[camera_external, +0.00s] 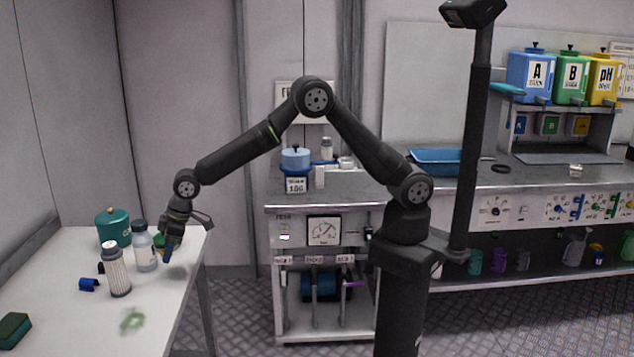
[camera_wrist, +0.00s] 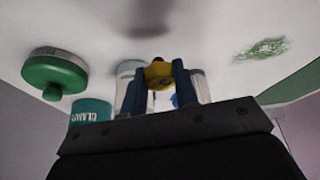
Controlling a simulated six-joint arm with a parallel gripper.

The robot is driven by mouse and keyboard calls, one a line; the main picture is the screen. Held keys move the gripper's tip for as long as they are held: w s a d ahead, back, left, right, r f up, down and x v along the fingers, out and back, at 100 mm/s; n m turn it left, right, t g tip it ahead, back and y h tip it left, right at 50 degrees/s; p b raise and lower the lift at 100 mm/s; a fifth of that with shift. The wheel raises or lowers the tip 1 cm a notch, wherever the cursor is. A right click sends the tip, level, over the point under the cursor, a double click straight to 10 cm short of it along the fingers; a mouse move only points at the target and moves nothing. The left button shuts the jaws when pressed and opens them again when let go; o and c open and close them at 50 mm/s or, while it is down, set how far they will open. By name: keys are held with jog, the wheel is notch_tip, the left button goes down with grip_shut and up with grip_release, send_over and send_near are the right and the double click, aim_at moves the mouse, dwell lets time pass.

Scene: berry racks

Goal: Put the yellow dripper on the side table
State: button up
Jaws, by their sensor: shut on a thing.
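The yellow dripper (camera_wrist: 160,74) has a dark tip and sits between the two blue fingers of my gripper (camera_wrist: 159,90) in the wrist view. My gripper is shut on it. In the external view my gripper (camera_external: 170,250) points down at the right edge of the white side table (camera_external: 60,310), beside a bottle. The dripper cannot be made out there. The tabletop (camera_wrist: 215,25) fills the upper wrist view; whether the dripper touches it I cannot tell.
A teal canister (camera_external: 113,229), a dark-capped bottle (camera_external: 145,252), a white bottle (camera_external: 117,275), a small blue item (camera_external: 88,284) and a green sponge (camera_external: 14,329) are on the table. The front middle has a green smear (camera_external: 132,321).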

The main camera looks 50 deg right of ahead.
aim_at(165, 277)
jog(key=shift+s+a+f, duration=0.25)
jog(key=shift+a+f, duration=0.15)
jog(key=shift+a, duration=0.15)
jog(key=shift+f, duration=1.95)
jog(key=shift+f, duration=0.15)
jog(key=o, duration=0.9)
jog(key=shift+o, duration=0.2)
jog(key=v, duration=1.2)
